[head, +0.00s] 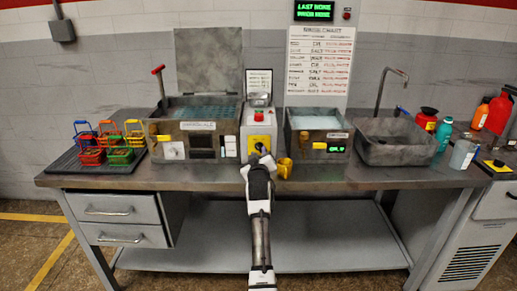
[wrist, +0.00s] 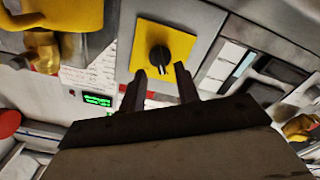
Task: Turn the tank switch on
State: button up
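A black rotary switch knob (wrist: 160,56) sits on a square yellow plate in the wrist view. The yellow plate (head: 251,146) shows on the front of the middle control unit in the head view, partly hidden by my gripper (head: 260,153). In the wrist view, my gripper (wrist: 160,69) is open, with one fingertip to each side of the knob's lower end. The fingers look empty. I cannot tell whether they touch the knob.
Left of the control unit stands a tank (head: 197,140) with a raised lid; right of it is a smaller bath (head: 318,123). Small coloured baskets (head: 91,150) stand at left, a sink (head: 393,145) at right.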

aim_at(259, 147)
jog(key=shift+w, duration=1.45)
grip_shut()
